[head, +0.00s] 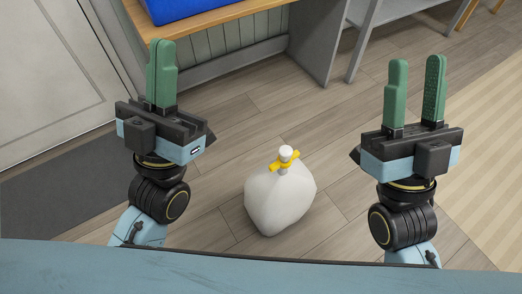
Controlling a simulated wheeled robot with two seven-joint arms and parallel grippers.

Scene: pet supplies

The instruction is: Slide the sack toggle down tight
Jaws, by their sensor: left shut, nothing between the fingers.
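A white, rounded sack (280,200) stands upright on the wooden floor between my two arms. Its gathered neck rises at the top, with a yellow toggle (284,161) around it and a white end (286,152) above the toggle. My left gripper (162,50) is up and to the left of the sack, its green fingers together with nothing between them. My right gripper (415,72) is up and to the right of the sack, its green fingers apart and empty. Neither gripper touches the sack or the toggle.
A wooden-topped counter (205,25) with a blue item (185,8) stands at the back. A grey table leg (362,45) is right of it. A dark mat (60,185) lies by the door at left, a beige striped rug (490,150) at right. Floor around the sack is clear.

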